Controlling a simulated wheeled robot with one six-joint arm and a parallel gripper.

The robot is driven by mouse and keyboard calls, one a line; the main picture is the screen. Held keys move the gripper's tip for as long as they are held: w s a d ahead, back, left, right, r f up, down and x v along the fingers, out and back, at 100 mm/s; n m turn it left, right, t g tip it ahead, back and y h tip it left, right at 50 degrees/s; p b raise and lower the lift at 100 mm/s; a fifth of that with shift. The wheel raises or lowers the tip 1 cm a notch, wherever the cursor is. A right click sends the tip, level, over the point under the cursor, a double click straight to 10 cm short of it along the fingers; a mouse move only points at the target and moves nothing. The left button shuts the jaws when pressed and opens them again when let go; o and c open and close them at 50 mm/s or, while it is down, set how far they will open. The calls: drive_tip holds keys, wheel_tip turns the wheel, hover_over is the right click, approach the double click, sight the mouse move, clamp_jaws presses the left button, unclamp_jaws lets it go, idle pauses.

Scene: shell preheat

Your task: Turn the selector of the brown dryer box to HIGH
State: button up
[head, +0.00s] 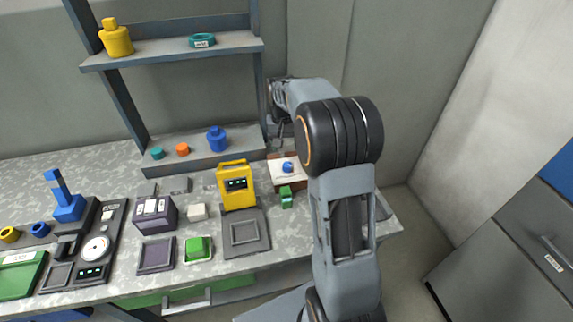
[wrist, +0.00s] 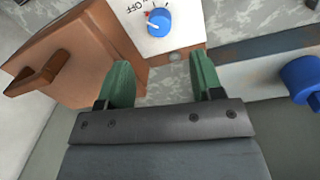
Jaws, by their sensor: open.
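The brown dryer box (head: 271,180) stands at the right end of the bench, with a white panel on it. In the wrist view the brown box (wrist: 80,50) fills the upper left. Its blue selector knob (wrist: 159,22) sits on the white panel (wrist: 186,38), with OFF printed to its left and a small red mark beside it. The setting is too small to read surely. The knob also shows in the head view (head: 288,167). My gripper (wrist: 163,80) is open and empty, its green fingers apart and short of the knob.
A shelf with a blue jar (head: 217,139) is behind; the jar shows at right in the wrist view (wrist: 302,78). The wall is close behind my arm.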

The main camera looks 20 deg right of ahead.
sight(287, 164)
drive_tip(key=f, duration=0.9)
drive_tip(key=shift+s+d, duration=0.1)
drive_tip(key=shift+d, duration=0.1)
drive_tip(key=c, duration=0.9)
